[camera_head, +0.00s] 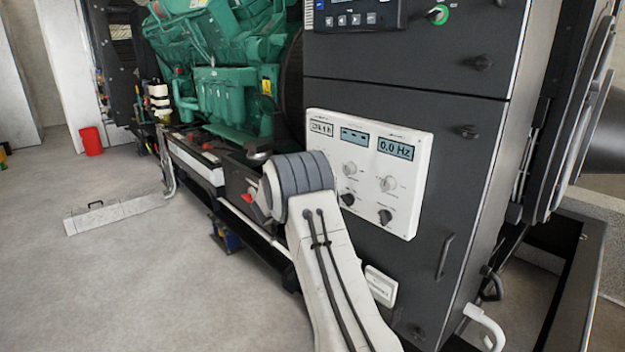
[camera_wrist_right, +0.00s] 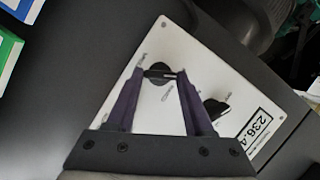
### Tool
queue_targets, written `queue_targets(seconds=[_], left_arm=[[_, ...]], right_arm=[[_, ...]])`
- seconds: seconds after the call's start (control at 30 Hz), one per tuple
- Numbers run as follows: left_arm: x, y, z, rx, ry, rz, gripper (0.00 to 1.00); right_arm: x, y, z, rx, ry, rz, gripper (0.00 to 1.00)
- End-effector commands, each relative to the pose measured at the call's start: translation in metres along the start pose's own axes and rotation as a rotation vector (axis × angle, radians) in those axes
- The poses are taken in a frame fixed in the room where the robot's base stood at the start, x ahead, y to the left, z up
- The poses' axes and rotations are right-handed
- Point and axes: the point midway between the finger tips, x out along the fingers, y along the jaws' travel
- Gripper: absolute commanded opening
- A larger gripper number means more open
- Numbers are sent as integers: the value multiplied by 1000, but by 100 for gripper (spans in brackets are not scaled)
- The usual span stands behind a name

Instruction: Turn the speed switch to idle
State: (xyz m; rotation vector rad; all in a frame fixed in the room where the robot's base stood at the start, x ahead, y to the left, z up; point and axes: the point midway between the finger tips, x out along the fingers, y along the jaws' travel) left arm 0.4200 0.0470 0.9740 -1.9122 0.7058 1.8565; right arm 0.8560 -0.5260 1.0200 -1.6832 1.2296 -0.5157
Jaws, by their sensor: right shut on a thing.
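A white control panel (camera_head: 408,207) with displays and knobs is set in the dark cabinet. In the right wrist view, the white panel (camera_wrist_right: 146,108) is tilted in the picture, and a black switch (camera_wrist_right: 158,71) on it sits between the fingertips of my right gripper (camera_wrist_right: 161,78). The gripper is shut on this switch. Its small label is too blurred to read, so I cannot confirm that it is the speed switch. In the head view, my right arm hides the gripper and the panel's lower left part. My left gripper is in neither view.
Two black knobs (camera_head: 385,216) sit low on the panel. A green engine (camera_head: 225,75) stands left of the cabinet. The floor (camera_head: 110,270) at left is mostly clear.

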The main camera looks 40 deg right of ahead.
Motion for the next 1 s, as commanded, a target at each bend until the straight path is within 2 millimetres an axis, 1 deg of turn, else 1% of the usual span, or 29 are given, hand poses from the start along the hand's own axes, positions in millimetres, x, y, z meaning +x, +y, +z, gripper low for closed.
queue_targets(seconds=[0.03,0.1,0.53,0.57,0.6,0.63,0.9,1.0], left_arm=[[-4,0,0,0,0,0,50],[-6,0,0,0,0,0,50],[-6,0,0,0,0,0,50],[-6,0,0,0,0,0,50],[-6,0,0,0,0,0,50],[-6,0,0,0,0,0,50],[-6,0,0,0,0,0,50],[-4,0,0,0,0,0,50]], right_arm=[[-1,-1,1,-8,-2,5,0],[-1,0,1,-16,-2,7,0],[0,1,2,-25,-3,10,0],[-1,1,2,-25,-3,10,64],[0,1,2,-24,-2,9,79],[0,1,2,-24,-2,9,82],[0,0,0,-22,0,9,82],[-4,0,1,-22,-1,9,82]])
